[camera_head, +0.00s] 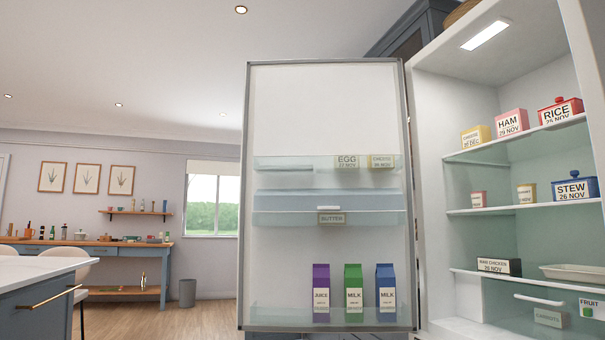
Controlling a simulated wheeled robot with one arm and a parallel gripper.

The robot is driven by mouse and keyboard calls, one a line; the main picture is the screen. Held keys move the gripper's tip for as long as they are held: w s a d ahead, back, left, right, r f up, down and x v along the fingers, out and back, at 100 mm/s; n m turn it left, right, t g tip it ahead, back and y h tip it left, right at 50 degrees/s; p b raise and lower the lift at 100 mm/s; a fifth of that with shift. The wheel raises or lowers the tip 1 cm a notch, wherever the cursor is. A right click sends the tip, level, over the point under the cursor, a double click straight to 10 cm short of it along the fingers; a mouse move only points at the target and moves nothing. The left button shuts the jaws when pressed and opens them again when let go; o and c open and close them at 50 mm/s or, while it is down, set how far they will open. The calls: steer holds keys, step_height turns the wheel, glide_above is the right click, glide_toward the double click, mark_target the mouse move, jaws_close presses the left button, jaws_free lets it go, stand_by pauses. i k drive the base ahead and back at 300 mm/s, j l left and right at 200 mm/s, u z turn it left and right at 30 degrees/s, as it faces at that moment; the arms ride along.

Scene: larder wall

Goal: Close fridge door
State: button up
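The fridge door (325,107) stands wide open in the middle of the view, its inner side facing me. Its hinge side is at the right, against the fridge body (427,180). The door's free edge is at the left. Its shelves hold labelled egg and cheese packs, a butter compartment, and juice and milk cartons (354,292) at the bottom. The fridge interior is lit, with labelled food on glass shelves (520,208). My gripper is not in view.
A kitchen island (38,292) with a brass handle stands at the lower left, with pale chairs behind it. A long counter (125,243) and a bin (187,293) are at the back. Wooden floor (208,315) shows clear left of the door.

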mark_target(299, 115)
steer(key=i+j+u, duration=0.3)
steer(key=i+u, duration=0.6)
steer(key=i, duration=0.2)
steer(key=i+u, duration=0.45)
steer(key=i, duration=0.15)
steer(key=i+z, duration=0.25)
steer(key=i, duration=0.3)
steer(key=i+z, duration=0.25)
steer(key=i, duration=0.25)
steer(key=i+j+z, duration=0.25)
steer(key=i, duration=0.25)
steer(key=i+j+z, duration=0.25)
steer(key=i, duration=0.25)
steer(key=i+l+z, duration=0.1)
steer(key=i+z, duration=0.6)
steer(key=z, duration=0.15)
steer(key=i+j+z, duration=0.15)
steer(key=i+z, duration=0.25)
steer(key=i+j+z, duration=0.25)
steer(key=z, duration=0.2)
steer(key=i, duration=0.05)
